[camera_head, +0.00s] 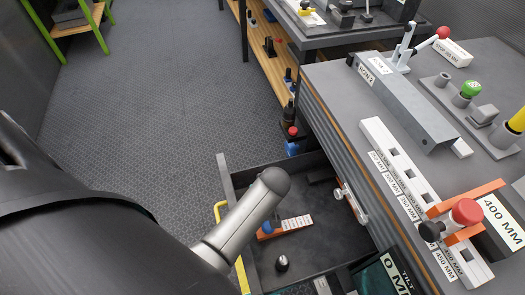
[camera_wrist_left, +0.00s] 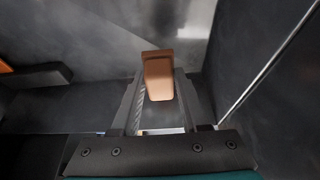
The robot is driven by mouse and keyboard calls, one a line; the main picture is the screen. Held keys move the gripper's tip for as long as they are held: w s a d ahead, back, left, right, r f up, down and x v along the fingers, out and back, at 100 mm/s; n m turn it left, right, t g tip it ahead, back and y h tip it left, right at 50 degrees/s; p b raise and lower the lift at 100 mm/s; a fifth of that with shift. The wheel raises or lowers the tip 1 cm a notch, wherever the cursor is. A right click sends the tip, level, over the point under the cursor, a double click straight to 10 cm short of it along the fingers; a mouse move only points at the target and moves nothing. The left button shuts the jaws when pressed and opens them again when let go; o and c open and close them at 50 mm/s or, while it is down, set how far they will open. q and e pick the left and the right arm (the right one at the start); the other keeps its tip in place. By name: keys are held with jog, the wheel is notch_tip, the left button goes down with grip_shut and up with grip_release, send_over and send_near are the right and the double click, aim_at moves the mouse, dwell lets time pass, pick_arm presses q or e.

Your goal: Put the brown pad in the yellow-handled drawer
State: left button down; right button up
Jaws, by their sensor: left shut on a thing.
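The brown pad (camera_wrist_left: 158,76) is held between the two fingers of my left gripper (camera_wrist_left: 160,105) in the left wrist view. It sticks out beyond the fingertips. The open drawer (camera_head: 314,240) with a yellow handle (camera_head: 219,211) is at the lower middle of the head view. My left arm crosses over the drawer's left side and hides part of it and its handle. Neither the pad nor my left gripper can be made out in the head view. My right gripper is not in view.
The drawer holds an orange tool with a white label (camera_head: 295,223), a dark knob (camera_head: 281,263) and a dark block (camera_head: 322,175). The workbench (camera_head: 335,88) right of it carries a long grey block (camera_head: 410,105) and a white slotted rail (camera_head: 400,160). Open floor lies at left.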

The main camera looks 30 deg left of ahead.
pick_arm(q)
notch_tip(320, 180, down, 4)
jog(key=shift+r+b, duration=0.1)
jog(key=shift+b, duration=0.75)
jog(key=shift+f, duration=0.25)
jog(key=c, duration=0.8)
grip_release()
jog(key=o, duration=0.4)
jog(key=p+v, duration=0.5)
jog(key=v, duration=0.7)
jog(key=shift+r, duration=0.1)
